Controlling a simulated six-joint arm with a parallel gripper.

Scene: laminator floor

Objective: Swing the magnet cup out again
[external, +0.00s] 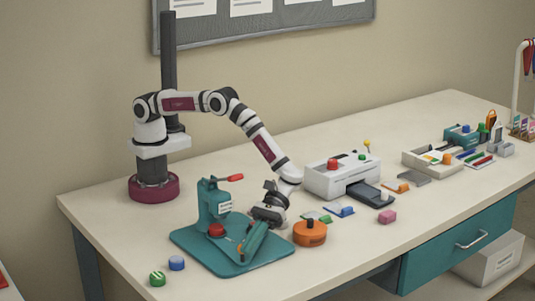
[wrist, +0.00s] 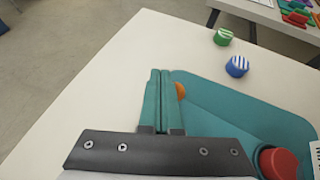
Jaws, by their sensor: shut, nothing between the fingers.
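A teal press (external: 212,205) with a red handle stands on a teal base plate (external: 190,240). A red round piece (external: 216,230) sits at the front of the press and also shows in the wrist view (wrist: 279,163). I cannot tell for sure which part is the magnet cup. My gripper (external: 244,257) points down over the right side of the plate, its teal fingers shut and empty. In the wrist view the fingers (wrist: 161,73) lie together. A small orange part (wrist: 180,91) peeks out right beside them, mostly hidden; I cannot tell whether they touch it.
A green striped cap (external: 157,279) and a blue one (external: 177,263) lie at the plate's front left. An orange round pot (external: 310,233) stands close right of my gripper. A white machine (external: 340,180), a pink block (external: 387,217) and trays lie farther right.

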